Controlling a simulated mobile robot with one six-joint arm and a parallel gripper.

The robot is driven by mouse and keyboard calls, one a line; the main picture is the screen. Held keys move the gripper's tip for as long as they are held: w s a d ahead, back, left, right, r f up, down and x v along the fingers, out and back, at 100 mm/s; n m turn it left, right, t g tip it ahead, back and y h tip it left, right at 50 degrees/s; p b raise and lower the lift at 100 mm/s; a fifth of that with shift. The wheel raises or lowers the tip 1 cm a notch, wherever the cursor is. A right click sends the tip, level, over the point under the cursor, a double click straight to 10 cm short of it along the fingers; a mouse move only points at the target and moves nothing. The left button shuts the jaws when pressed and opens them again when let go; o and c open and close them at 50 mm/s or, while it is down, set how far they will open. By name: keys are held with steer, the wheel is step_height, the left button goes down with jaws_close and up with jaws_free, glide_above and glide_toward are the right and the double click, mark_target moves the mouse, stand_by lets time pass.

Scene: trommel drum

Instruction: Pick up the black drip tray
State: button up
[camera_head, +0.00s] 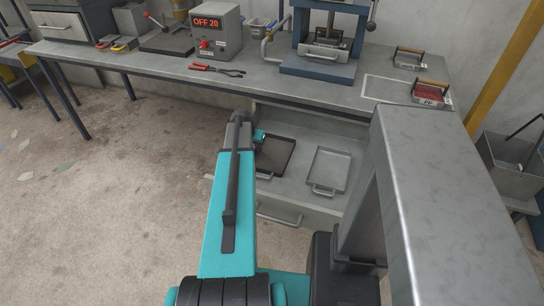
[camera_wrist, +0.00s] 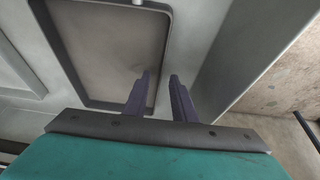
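The black drip tray (camera_head: 277,154) lies in an open grey drawer, left of a lighter grey tray. My arm hides its left part in the head view. In the wrist view the tray (camera_wrist: 112,45) fills the upper left, with a dark raised rim and a brownish-grey floor. My gripper (camera_wrist: 160,75) is open, its two dark fingers apart with nothing clamped. The tray's right rim runs through the gap between the fingers in the picture. I cannot tell whether the fingertips are level with the rim or above it. In the head view my arm hides the fingers.
The grey tray (camera_head: 329,170) lies in the drawer to the right. The drawer wall (camera_wrist: 226,60) stands close right of the fingers in the wrist view. The workbench (camera_head: 290,92) is above and behind, with red-handled pliers (camera_head: 216,69) near its front edge. Bare floor lies left.

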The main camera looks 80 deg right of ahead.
steer(key=shift+d+f, duration=0.1)
steer(key=shift+f, duration=0.1)
stand_by(0.4)
jaws_close()
stand_by(1.2)
